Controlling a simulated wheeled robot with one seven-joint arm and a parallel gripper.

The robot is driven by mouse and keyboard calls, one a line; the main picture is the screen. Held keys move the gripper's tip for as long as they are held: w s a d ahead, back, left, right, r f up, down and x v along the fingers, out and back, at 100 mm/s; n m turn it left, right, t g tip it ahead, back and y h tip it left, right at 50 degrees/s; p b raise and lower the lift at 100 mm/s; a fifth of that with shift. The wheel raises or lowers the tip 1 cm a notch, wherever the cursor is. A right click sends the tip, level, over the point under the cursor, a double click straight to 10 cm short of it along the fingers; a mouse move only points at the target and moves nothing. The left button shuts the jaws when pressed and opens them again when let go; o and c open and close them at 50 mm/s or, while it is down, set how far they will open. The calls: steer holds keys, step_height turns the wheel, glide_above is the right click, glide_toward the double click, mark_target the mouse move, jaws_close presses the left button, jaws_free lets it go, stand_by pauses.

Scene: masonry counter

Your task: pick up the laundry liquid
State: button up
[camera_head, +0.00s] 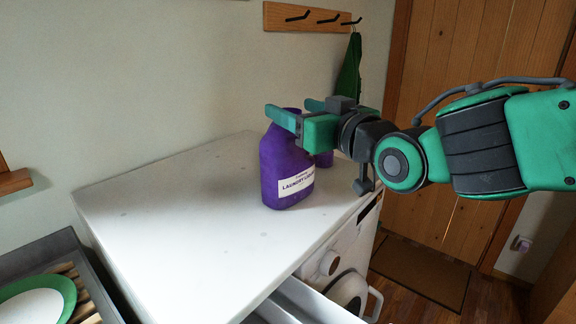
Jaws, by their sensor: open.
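The laundry liquid (274,168) is a purple bottle with a white label reading "LAUNDRY LIQUID". It stands upright on the white top (172,223) of a washing machine. My gripper (290,110) is open at the height of the bottle's upper part, its green fingers pointing left. The near finger overlaps the bottle's top in the picture, and the other finger is behind. I cannot tell whether the fingers touch the bottle. The bottle's cap and neck are largely hidden by the gripper.
Another purple object (324,159) shows partly behind the bottle, mostly hidden by my gripper. A grey rack with a green-rimmed plate (36,303) is at lower left. The washing machine's drawer (318,302) is pulled out in front. A wooden hook rail (308,17) hangs on the wall.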

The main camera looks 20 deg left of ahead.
steer(key=shift+r+x, duration=0.1)
steer(key=shift+x, duration=1.4)
steer(key=shift+r+x, duration=0.15)
steer(key=shift+x, duration=1.35)
jaws_close()
steer(key=shift+r, duration=0.2)
